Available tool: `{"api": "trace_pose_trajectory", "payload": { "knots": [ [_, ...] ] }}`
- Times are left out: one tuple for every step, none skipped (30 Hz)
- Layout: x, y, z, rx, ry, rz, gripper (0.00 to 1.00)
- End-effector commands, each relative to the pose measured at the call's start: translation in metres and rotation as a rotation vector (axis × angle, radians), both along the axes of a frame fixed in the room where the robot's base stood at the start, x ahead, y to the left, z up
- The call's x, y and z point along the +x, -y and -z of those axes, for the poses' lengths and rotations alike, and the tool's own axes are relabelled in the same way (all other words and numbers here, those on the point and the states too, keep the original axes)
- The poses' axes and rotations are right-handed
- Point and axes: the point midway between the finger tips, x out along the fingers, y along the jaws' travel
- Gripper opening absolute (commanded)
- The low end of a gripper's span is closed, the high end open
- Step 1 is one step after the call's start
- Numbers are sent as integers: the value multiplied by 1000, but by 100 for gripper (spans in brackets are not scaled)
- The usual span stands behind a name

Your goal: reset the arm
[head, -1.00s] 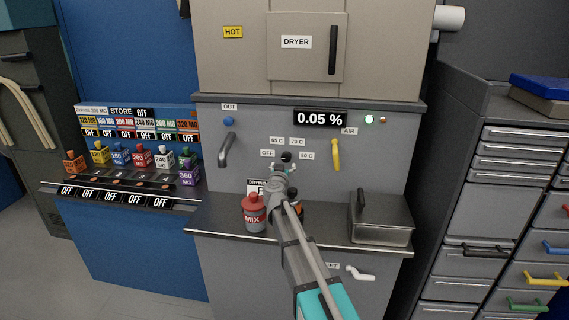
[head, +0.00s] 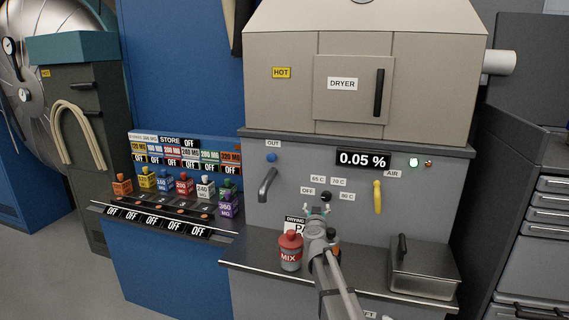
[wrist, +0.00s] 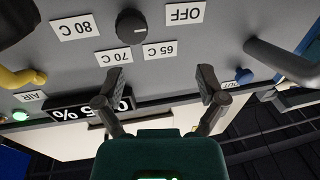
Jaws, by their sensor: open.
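My gripper (head: 317,211) is in front of the dryer's grey panel, just below the temperature knob (head: 326,197). In the wrist view, its two fingers (wrist: 162,85) are spread apart with nothing between them. That view is upside down and shows the black knob (wrist: 131,26) ahead of the fingers, among the labels OFF, 65 C, 70 C and 80 C. The fingers look apart from the knob. My arm comes up from the bottom of the head view and hides part of the shelf and an orange-and-dark item behind it.
A red-capped MIX bottle (head: 290,252) stands on the shelf just left of my arm. A metal box with a handle (head: 424,270) stands to the right. A grey lever (head: 267,184) and yellow lever (head: 377,196) stick out of the panel. Several small bottles line the store rack (head: 170,219).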

Motion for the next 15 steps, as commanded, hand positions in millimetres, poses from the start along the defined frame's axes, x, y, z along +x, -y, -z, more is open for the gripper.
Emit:
{"api": "trace_pose_trajectory", "payload": {
  "knots": [
    [-8, -6, 0, -2, 0, -49, 90],
    [-11, -10, 0, -2, -2, -82, 90],
    [-16, -17, 1, -2, -8, -127, 90],
    [-20, -22, 3, -3, -15, -163, 90],
    [-24, -26, 5, -3, -25, -198, 90],
    [-30, -33, 8, -2, -40, -243, 90],
    [-35, -37, 10, -1, -56, -276, 90],
    [-39, -42, 13, -2, -72, -309, 90],
    [-46, -47, 18, -1, -98, -350, 90],
    [-52, -51, 22, -1, -120, -379, 90],
    [-57, -54, 26, 1, -142, -407, 90],
    [-65, -59, 32, 0, -176, -443, 90],
    [-71, -61, 37, 1, -203, -467, 90],
    [-77, -64, 42, 4, -232, -491, 90],
    [-85, -66, 49, 3, -273, -518, 90]
  ]
}}
